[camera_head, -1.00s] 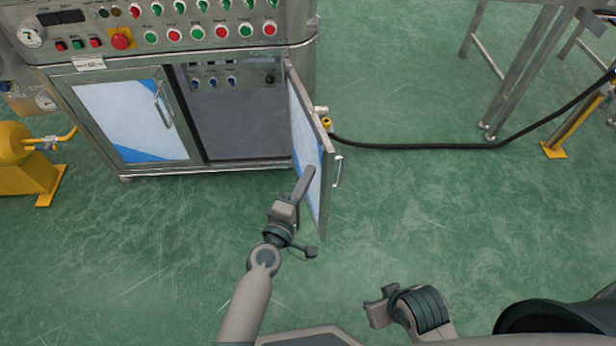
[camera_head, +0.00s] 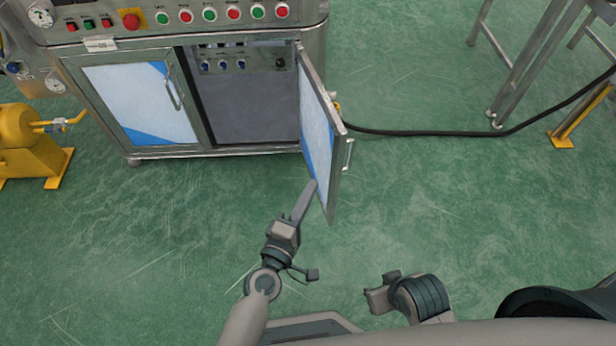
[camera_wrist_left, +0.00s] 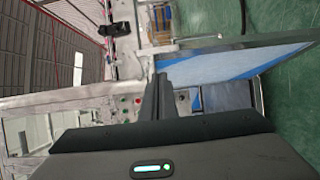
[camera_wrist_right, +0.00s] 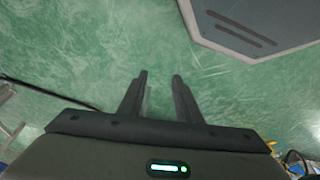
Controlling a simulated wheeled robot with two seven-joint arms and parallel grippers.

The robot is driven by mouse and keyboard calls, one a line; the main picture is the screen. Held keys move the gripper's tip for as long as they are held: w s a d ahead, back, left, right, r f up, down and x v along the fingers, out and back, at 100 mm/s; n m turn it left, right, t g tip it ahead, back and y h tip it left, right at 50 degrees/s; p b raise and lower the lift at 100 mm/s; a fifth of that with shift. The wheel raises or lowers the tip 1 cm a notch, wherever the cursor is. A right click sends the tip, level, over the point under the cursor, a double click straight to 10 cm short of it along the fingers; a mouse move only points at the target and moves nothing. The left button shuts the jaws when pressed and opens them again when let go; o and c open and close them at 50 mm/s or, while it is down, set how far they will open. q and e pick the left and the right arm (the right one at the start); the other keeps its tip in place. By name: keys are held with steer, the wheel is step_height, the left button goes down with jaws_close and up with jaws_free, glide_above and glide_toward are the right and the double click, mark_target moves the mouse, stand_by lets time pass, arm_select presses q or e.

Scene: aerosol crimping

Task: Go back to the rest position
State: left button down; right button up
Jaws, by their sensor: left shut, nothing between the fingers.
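My left gripper (camera_head: 305,200) is shut and empty in the head view, in front of the open right cabinet door (camera_head: 318,128). Its tips lie near the door's lower inner side; I cannot tell whether they touch. In the left wrist view the shut fingers (camera_wrist_left: 158,85) point towards the machine, with the door (camera_wrist_left: 230,62) close by. My right gripper shows in the right wrist view (camera_wrist_right: 160,78), its two fingers apart with bare floor between them. In the head view only part of my right arm shows at the bottom, and the right fingertips are not clear.
The steel cabinet (camera_head: 215,150) has a shut left door (camera_head: 135,100) and a row of buttons above. A black hose (camera_head: 430,133) runs right across the floor to a steel frame (camera_head: 530,65). Yellow equipment (camera_head: 25,145) stands left. The green floor (camera_head: 130,240) in front is clear.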

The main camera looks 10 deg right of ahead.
arm_select(q)
steer(key=shift+s+a, duration=0.1)
steer(key=shift+s, duration=0.55)
arm_select(e)
steer(key=shift+w+a, duration=0.1)
steer(key=shift+a, duration=0.1)
steer(key=shift+d, duration=0.1)
